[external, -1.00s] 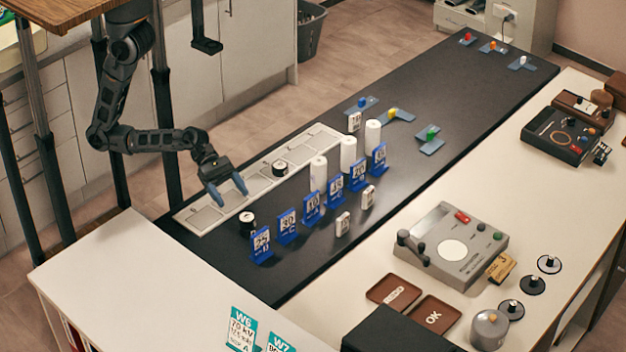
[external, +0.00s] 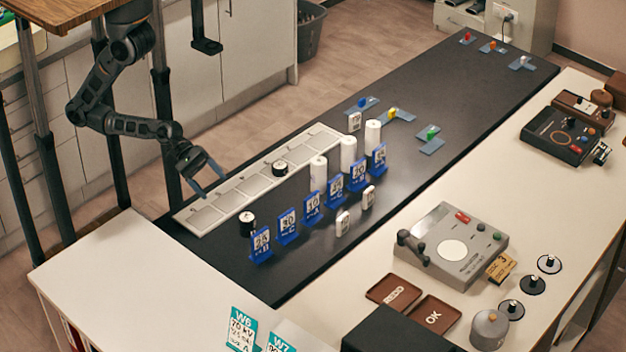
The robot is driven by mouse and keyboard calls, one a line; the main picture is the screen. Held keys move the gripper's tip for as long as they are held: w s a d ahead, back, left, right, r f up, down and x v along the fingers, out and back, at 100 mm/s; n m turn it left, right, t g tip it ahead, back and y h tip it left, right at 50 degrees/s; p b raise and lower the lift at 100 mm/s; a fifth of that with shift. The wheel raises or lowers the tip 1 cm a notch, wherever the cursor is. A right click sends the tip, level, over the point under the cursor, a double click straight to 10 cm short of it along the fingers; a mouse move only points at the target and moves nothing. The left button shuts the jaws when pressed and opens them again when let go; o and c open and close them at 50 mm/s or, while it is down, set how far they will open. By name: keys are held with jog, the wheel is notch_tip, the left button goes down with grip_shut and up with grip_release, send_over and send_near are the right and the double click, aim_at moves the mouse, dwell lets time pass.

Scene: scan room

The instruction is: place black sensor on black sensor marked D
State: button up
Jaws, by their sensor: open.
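A short black sensor with a white top (external: 247,224) stands on the dark mat, just behind the leftmost blue card. A second short black sensor with a white top (external: 280,169) stands on the long pale strip of square cells (external: 330,137). The letters on their tops are too small to read, so I cannot tell which is marked D. My gripper (external: 213,189) is open and empty above the near left part of the strip, apart from both sensors. Its two blue-grey fingers point down and to the right.
Several blue number cards (external: 287,227) stand in a row, with white cylinders (external: 348,155) behind them and small white blocks (external: 342,224) in front. A grey device (external: 452,246), brown trays (external: 437,313) and black knobbed discs (external: 532,285) lie on the right counter.

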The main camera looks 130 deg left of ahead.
jog(key=s+d+r+m+t, duration=0.1)
jog(key=s+d+r+m, duration=0.1)
jog(key=s+m, duration=0.5)
jog(key=s+d+r+m, duration=0.1)
jog(key=s+r+m, duration=0.2)
jog(key=s+m, duration=0.5)
jog(key=m, duration=1.1)
jog(key=shift+d+r+m+t, duration=0.3)
jog(key=shift+d+m+t, duration=0.05)
jog(key=shift+m+t, duration=0.05)
jog(key=shift+o, duration=0.4)
jog(key=shift+s, duration=0.1)
